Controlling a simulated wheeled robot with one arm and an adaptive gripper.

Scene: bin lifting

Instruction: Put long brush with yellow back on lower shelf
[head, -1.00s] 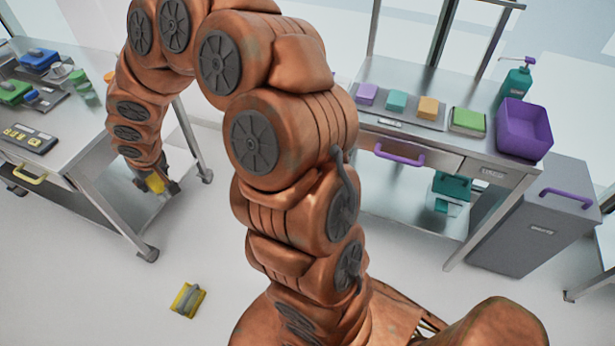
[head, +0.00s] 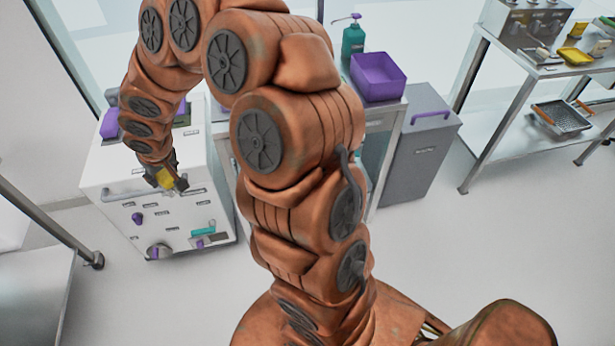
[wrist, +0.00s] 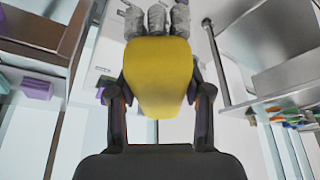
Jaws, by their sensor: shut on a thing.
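My gripper (head: 168,182) hangs at the left of the head view, shut on a yellow-backed brush (head: 163,178). In the wrist view my gripper's fingers (wrist: 160,88) clasp its yellow back (wrist: 157,75) from both sides. Grey rounded tufts show at the brush's far end. The brush is held in the air and touches no shelf that I can see. At the right of the head view, a metal table has a lower shelf (head: 505,128). A wire-like tray with orange handles (head: 562,117) rests on that shelf.
A white cabinet with knobs (head: 160,222) stands behind my gripper. A purple bin (head: 378,78) and green pump bottle (head: 353,38) stand on a counter beside a grey bin (head: 420,140). A metal table (head: 35,285) is at lower left. The right floor is clear.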

